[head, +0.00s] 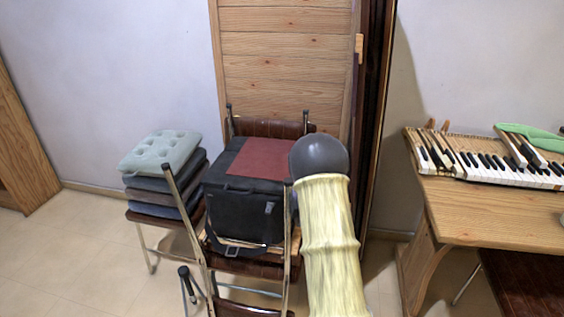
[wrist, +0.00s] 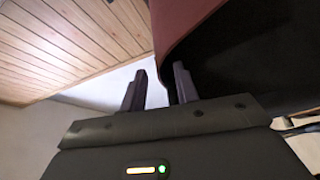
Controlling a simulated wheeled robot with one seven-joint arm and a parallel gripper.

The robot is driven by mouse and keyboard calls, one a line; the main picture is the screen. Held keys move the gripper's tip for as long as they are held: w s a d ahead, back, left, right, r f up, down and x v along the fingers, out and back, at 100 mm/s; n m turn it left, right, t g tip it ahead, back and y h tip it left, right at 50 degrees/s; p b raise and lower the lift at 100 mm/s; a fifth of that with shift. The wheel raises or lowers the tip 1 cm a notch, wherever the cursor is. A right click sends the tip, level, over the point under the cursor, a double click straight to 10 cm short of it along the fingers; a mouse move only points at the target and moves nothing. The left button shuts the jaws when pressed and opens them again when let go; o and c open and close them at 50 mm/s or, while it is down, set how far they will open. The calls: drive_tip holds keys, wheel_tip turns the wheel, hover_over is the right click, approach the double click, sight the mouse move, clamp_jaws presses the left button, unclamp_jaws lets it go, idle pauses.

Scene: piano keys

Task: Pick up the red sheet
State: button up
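The red sheet (head: 262,159) lies flat on top of a black bag (head: 238,210), which sits on a chair in the middle of the head view. In the wrist view the red sheet (wrist: 180,18) fills the top centre, with a dark area below and right of its edge. My gripper (wrist: 160,69) shows two dark fingers standing apart, with their tips close to the sheet's edge. I cannot tell whether the edge lies between the fingers. In the head view my gripper is hidden behind my arm.
The chair's metal frame (head: 186,215) rises around the bag. A stack of cushions (head: 160,152) stands to the left. A wooden panel (head: 285,60) is behind. A wooden table (head: 500,205) with piano keys (head: 490,160) is at the right. The floor at the left front is clear.

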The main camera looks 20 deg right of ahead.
drive_tip(key=shift+c, duration=0.2)
clamp_jaws()
drive_tip(key=shift+r, duration=0.1)
wheel_tip(320, 180, up, 18)
drive_tip(key=p, duration=0.3)
idle(0.3)
drive_tip(key=shift+a, duration=0.1)
